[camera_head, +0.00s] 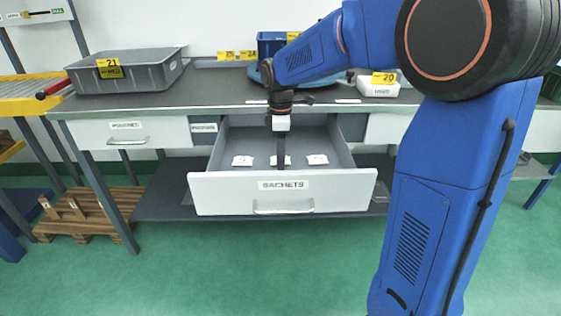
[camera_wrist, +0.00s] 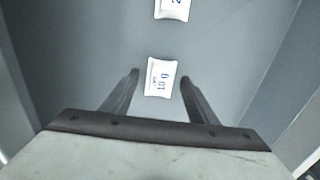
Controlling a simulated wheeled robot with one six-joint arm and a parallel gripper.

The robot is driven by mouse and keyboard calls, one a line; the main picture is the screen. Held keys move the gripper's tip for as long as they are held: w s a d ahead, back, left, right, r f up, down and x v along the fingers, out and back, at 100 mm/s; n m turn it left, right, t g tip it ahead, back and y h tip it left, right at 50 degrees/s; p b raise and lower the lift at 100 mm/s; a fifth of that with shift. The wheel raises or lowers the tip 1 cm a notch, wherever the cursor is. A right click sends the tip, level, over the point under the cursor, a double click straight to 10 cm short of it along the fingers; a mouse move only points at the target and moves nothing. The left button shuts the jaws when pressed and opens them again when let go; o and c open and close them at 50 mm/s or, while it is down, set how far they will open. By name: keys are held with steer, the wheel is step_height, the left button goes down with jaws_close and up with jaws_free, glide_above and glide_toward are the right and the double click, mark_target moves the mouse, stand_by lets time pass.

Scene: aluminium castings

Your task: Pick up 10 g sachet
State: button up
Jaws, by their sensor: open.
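The 10 g sachet (camera_wrist: 161,77), a small white packet with "10 g" in blue print, lies flat on the drawer floor. In the wrist view it shows between the two dark fingers of my gripper (camera_wrist: 160,78), which is open and points down over it. In the head view my gripper (camera_head: 281,163) reaches down into the open drawer marked "SACHETS" (camera_head: 215,190), in front of the middle sachet, and partly hides it. The exact height of the fingertips above the sachet is hard to tell.
Other white sachets lie to the left (camera_head: 242,160) and right (camera_head: 317,159) in the drawer; one labelled sachet (camera_wrist: 172,8) shows at the wrist view's top edge. The drawer walls surround my gripper. Above are the bench top (camera_head: 205,100) and a grey bin (camera_head: 140,72).

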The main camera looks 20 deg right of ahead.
steer(key=c, duration=1.1)
steer(key=shift+r, duration=0.1)
